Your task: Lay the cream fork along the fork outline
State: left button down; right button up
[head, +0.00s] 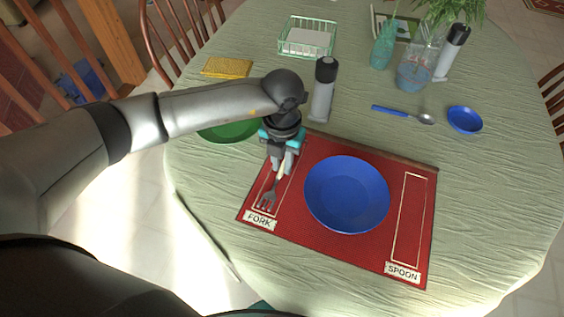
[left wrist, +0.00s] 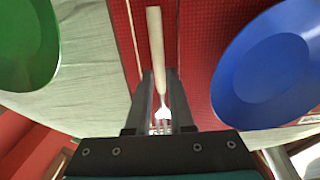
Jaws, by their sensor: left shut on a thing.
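The cream fork (head: 268,195) lies in the fork outline (head: 258,189) at the left of the red placemat (head: 297,236), tines toward the FORK label (head: 260,221). My left gripper (head: 282,170) is at the fork's handle, just above the mat, shut on the fork. In the left wrist view the fork's cream handle (left wrist: 155,40) stretches away between the two fingers of the left gripper (left wrist: 160,85), roughly parallel to the outline's lines. The tines show close to the gripper body. My right gripper is not in view.
A blue plate (head: 347,194) sits mid-mat, right of the fork. A green plate (head: 230,131) is partly hidden behind my left arm. A grey bottle with a black cap (head: 323,92) stands behind the mat. A blue-handled spoon (head: 402,114) and small blue dish (head: 464,120) lie back right.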

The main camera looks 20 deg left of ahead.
aim_at(282, 167)
pick_arm(q)
jog(key=shift+f, duration=0.15)
jog(key=c, duration=0.8)
grip_release()
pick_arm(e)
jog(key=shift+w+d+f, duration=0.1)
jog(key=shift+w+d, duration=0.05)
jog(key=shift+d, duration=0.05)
pick_arm(q)
jog(key=shift+r, duration=0.25)
notch_tip(282, 167, up, 6)
jog(key=shift+r+p, duration=0.25)
jog(key=shift+p, duration=0.65)
notch_tip(282, 167, up, 5)
jog(key=shift+r+p, duration=0.2)
jog(key=shift+p, duration=0.2)
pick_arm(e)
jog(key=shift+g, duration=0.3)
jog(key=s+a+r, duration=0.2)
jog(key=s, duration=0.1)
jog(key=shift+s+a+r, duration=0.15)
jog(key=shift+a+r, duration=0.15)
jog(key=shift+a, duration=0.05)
